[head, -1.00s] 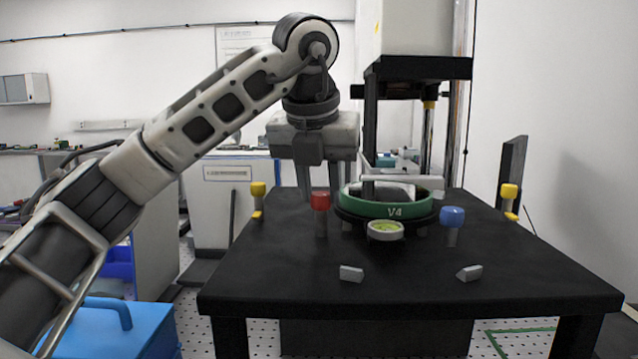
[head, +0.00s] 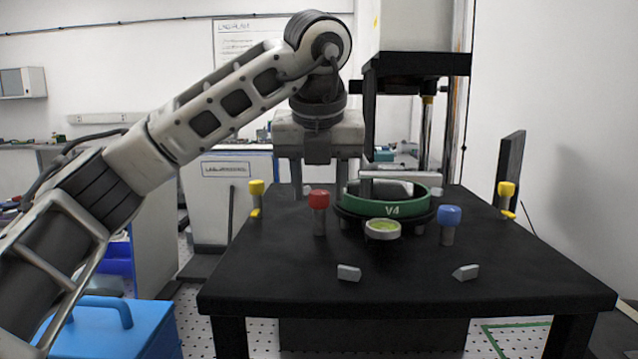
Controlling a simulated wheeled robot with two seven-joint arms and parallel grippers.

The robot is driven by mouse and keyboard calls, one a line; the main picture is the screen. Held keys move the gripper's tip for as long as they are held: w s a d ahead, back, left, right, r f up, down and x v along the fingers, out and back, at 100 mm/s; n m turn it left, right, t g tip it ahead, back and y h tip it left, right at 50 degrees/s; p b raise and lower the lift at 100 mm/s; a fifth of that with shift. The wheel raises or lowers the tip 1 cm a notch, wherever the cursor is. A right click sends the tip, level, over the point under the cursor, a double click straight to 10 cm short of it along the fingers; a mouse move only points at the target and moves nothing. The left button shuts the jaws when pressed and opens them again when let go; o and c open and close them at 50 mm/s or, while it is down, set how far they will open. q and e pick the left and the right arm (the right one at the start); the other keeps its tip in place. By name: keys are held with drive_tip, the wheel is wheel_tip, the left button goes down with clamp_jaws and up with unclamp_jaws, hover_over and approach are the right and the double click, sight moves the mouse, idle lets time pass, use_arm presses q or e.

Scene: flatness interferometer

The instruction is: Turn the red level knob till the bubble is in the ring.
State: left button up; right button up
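The red level knob (head: 319,198) stands upright on a short grey post near the middle of the black table. My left gripper (head: 320,182) hangs fingers down, behind and above the red knob in the picture. Its two fingers are spread apart with nothing between them, and it appears clear of the knob. The round bubble level (head: 383,229), with a yellow-green face, sits at the front of the green V4 ring (head: 398,209). The bubble is too small to make out. My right gripper is not in view.
A blue knob (head: 450,215) stands right of the level. Yellow-topped posts stand left (head: 256,188) and right (head: 506,190). Two small grey blocks (head: 349,272) (head: 466,272) lie in front on the black table (head: 400,300). A dark frame rises behind the ring.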

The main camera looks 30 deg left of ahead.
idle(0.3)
use_arm(q)
drive_tip(key=p+v, duration=0.2)
drive_tip(key=v, duration=1.4)
drive_tip(key=shift+w, duration=0.1)
